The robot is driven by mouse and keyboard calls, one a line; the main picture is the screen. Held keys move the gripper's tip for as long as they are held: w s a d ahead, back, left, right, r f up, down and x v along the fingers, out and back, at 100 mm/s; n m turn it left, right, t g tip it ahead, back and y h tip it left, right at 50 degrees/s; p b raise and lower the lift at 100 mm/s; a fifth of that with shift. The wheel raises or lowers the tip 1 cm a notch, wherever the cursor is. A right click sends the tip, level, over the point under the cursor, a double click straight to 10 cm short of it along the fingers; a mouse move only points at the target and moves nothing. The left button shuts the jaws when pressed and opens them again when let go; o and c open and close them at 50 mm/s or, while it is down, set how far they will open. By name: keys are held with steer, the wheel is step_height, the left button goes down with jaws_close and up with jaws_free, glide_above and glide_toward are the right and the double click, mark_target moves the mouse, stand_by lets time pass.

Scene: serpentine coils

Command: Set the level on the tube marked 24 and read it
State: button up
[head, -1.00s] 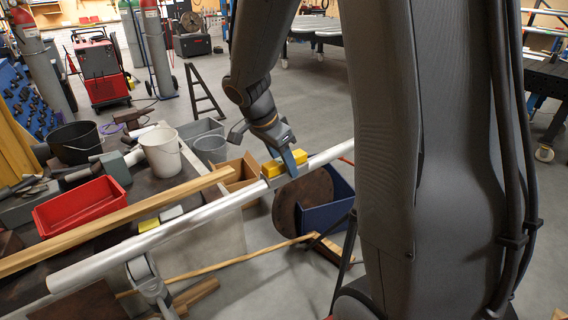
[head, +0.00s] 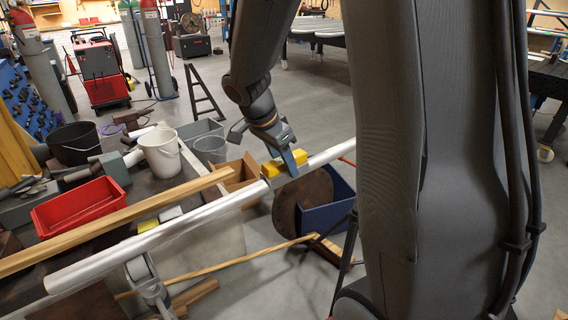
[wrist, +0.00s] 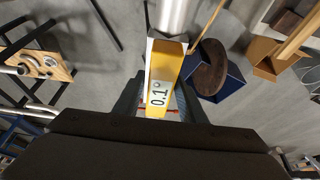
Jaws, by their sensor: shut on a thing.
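The level (head: 281,169) is a small yellow block on the upper side of a long silver tube (head: 200,214) in the head view. The tube (wrist: 179,16) lies under and beyond the level there. The level appears to rest on the tube, but the contact is hidden. No mark 24 can be read on the tube.
A grey stand (head: 150,284) holds the tube's near end. A wooden beam (head: 120,221) runs beside the tube. A red tray (head: 80,206), a white bucket (head: 160,151) and a black bucket (head: 75,143) stand on the bench at left. A blue bin (head: 328,197) is below the tube.

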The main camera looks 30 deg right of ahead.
steer(key=o, duration=1.2)
steer(key=shift+o, duration=0.2)
steer(key=shift+r, duration=0.1)
steer(key=shift+r+p, duration=1.55)
steer(key=shift+r, duration=1.4)
